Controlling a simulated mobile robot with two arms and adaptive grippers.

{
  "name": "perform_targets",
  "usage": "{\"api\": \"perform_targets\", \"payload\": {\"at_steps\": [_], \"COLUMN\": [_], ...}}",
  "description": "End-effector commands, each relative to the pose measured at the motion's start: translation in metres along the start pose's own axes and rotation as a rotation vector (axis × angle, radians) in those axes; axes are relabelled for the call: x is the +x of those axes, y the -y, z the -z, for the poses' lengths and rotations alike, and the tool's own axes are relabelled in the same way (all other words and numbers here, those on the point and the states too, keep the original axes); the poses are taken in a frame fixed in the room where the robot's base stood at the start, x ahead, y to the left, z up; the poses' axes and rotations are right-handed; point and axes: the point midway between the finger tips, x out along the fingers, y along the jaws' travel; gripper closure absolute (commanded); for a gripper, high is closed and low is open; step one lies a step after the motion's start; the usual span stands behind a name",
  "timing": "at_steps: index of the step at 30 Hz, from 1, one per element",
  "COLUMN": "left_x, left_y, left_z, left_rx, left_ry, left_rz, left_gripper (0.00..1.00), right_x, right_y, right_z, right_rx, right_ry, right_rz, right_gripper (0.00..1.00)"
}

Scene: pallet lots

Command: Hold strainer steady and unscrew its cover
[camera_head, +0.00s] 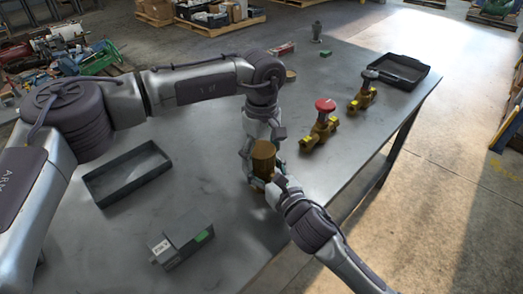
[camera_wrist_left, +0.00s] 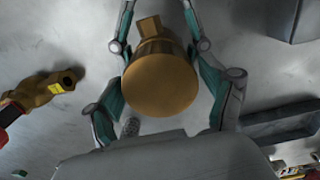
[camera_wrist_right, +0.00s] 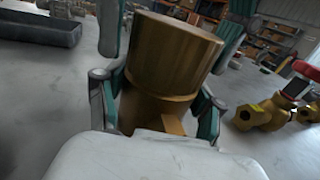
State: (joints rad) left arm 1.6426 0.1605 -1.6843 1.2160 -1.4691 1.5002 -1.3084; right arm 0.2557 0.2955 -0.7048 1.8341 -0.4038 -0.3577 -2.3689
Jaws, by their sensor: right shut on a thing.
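The brass strainer (camera_head: 264,157) stands upright over the middle of the table, between my two grippers. Its wide round cover (camera_wrist_right: 175,50) is on top, with the narrower body (camera_wrist_right: 145,110) and a side stub (camera_wrist_right: 175,125) below it. My right gripper (camera_wrist_right: 160,105) is shut on the strainer body from the side. My left gripper (camera_head: 262,145) comes from above, its open fingers on either side of the cover. In the left wrist view the cover's flat face (camera_wrist_left: 160,85) shows between the fingers, with a gap visible beside it. The exact right finger contacts are partly hidden.
An empty dark tray (camera_head: 127,178) lies left and a grey box with a green patch (camera_head: 183,247) in front. Small parts lie at the back.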

Motion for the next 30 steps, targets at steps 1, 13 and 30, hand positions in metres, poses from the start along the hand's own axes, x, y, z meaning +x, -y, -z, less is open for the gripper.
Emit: {"api": "perform_targets", "payload": {"at_steps": [1,13,30], "left_x": [0.0000,-0.0002,-0.0012], "left_y": [0.0000,-0.0002,-0.0001], "left_z": [-0.0001,-0.0002,-0.0004], "left_rx": [0.000,-0.051,-1.388], "left_ry": [0.000,0.001,0.002], "left_rz": [0.000,0.000,-0.001], "left_gripper": [0.31,0.74,0.74], "right_x": [-0.0002,-0.0002,-0.0002], "right_y": [-0.0001,-0.0001,-0.0004], "right_z": [0.0010,0.0010,0.0009], "right_rx": [0.000,0.000,0.000], "right_ry": [-0.002,-0.002,-0.002], "right_rz": [0.000,0.000,0.000], "right_gripper": [1.00,1.00,1.00]}}
